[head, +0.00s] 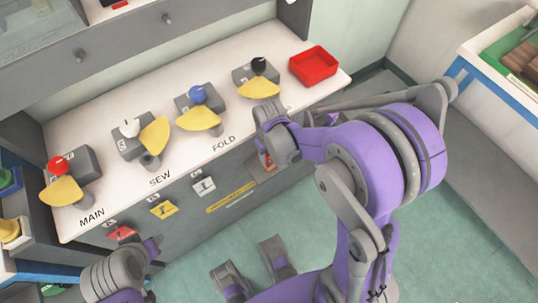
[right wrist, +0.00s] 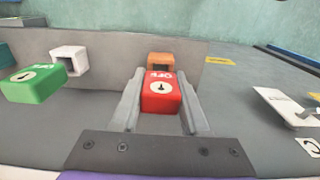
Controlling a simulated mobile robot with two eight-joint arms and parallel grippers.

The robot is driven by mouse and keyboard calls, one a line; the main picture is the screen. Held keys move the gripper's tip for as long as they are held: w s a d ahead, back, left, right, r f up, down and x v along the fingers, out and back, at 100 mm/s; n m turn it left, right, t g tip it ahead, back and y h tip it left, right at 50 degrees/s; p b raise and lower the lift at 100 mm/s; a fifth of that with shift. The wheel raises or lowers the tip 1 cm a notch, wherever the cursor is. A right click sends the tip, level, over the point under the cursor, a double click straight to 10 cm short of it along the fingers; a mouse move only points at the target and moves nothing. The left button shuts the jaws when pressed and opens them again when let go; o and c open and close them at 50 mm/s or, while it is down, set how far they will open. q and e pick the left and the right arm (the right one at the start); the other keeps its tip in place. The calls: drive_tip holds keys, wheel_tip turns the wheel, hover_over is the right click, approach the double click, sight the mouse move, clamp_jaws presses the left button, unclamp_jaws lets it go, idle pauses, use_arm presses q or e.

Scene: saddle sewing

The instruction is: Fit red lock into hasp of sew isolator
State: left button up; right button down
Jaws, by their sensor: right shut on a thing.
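In the right wrist view, the red lock (right wrist: 161,97), with white lettering and a dark keyhole mark, sits between the fingers of my right gripper (right wrist: 160,108), which is shut on it. An orange block (right wrist: 160,60) is right behind it; I cannot tell whether they touch. In the head view, my right gripper (head: 267,150) is at the counter's front edge, right of the FOLD label, with a bit of red below it. The sew isolator (head: 131,146) has a white knob and a yellow hasp (head: 155,134). My left gripper (head: 152,250) is at the lower left, its jaw gap unclear.
Other isolators have red (head: 57,165), blue (head: 197,94) and black (head: 258,66) knobs. A red tray (head: 313,65) stands at the counter's right end. The front panel carries coloured items. A green lock (right wrist: 35,84) and a white holder (right wrist: 68,59) are left of my right gripper.

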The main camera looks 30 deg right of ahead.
drive_tip(key=shift+r, duration=0.25)
drive_tip(key=shift+r+p, duration=1.5)
drive_tip(key=shift+r, duration=0.4)
drive_tip(key=shift+r, duration=0.1)
drive_tip(key=shift+r+p, duration=1.35)
drive_tip(key=shift+r, duration=0.55)
